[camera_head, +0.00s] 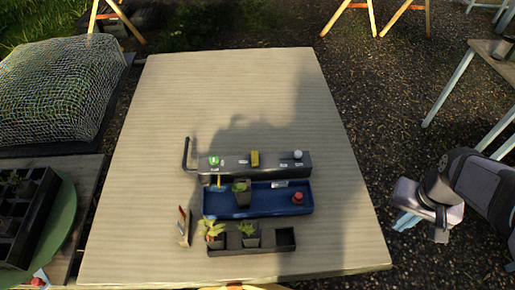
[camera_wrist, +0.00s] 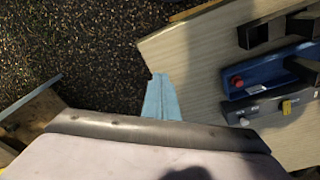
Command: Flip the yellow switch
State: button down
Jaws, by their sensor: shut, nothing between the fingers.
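The yellow switch (camera_head: 255,158) stands on top of a grey control box (camera_head: 288,170) on the table. It sits between a green knob (camera_head: 214,160) on the left and a pale round knob (camera_head: 298,154) on the right. In the wrist view the yellow switch (camera_wrist: 287,107) shows at the right, on the same box. My gripper (camera_head: 405,221) is off the table's right edge, well apart from the switch. In the wrist view its light-blue fingers (camera_wrist: 160,88) are together and empty, with the table edge beyond them.
A blue tray (camera_head: 262,201) with a potted plant and a red knob (camera_head: 297,197) lies in front of the box. Small black pots (camera_head: 286,238) stand nearer. A dark handle (camera_head: 187,154) rises at the box's left. The table's far half (camera_head: 230,80) is clear.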

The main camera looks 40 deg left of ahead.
jog(key=w+a+n+b, duration=0.15)
jog(key=w+a, duration=0.45)
jog(key=a, duration=0.6)
jog(key=s+a+n+t+y, duration=0.1)
jog(key=s+a+n, duration=0.1)
jog(key=a, duration=1.4)
jog(key=s+a+r+n+y+b, duration=0.1)
jog(key=s+a+n+y, duration=0.1)
jog(key=a, duration=1.4)
jog(key=s+n, duration=0.1)
jog(key=s, duration=0.1)
jog(key=shift+s+r+t+b, duration=0.15)
jog(key=shift+s+t+b, duration=0.15)
jog(key=shift+s+t, duration=0.1)
jog(key=p, duration=0.4)
send_over(258, 154)
notch_tip(258, 154, down, 12)
jog(key=shift+s+r, duration=0.1)
jog(key=shift+a+f+p, duration=0.1)
jog(key=shift+f+p, duration=0.2)
jog(key=shift+f, duration=0.45)
